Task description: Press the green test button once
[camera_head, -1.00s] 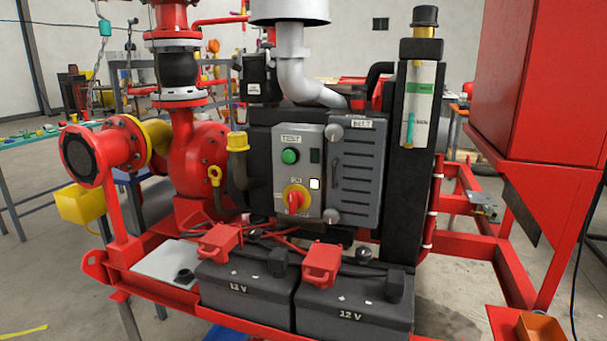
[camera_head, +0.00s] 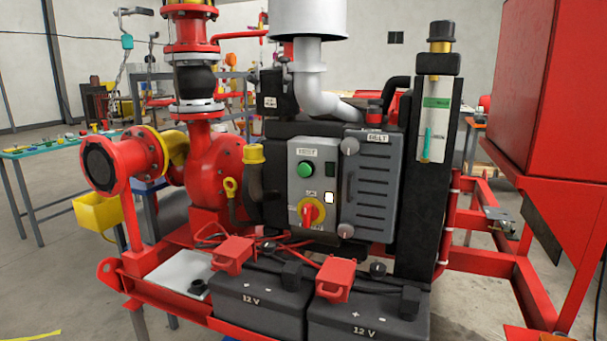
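The green test button (camera_head: 306,170) is a round, domed button on the upper part of a grey control panel (camera_head: 300,190), under a small white label. Below it on the same panel is a red rotary switch on a yellow plate (camera_head: 311,211). A small lit white square (camera_head: 328,197) sits to the right of the switch. Nothing covers the button. Neither of my grippers shows in the head view.
Two black 12 V batteries (camera_head: 258,300) with red terminal covers (camera_head: 335,280) stand in front of the panel. A grey belt guard (camera_head: 370,190) adjoins it on the right. A red pump (camera_head: 213,165) is on the left, and a large red cabinet (camera_head: 535,90) at the right.

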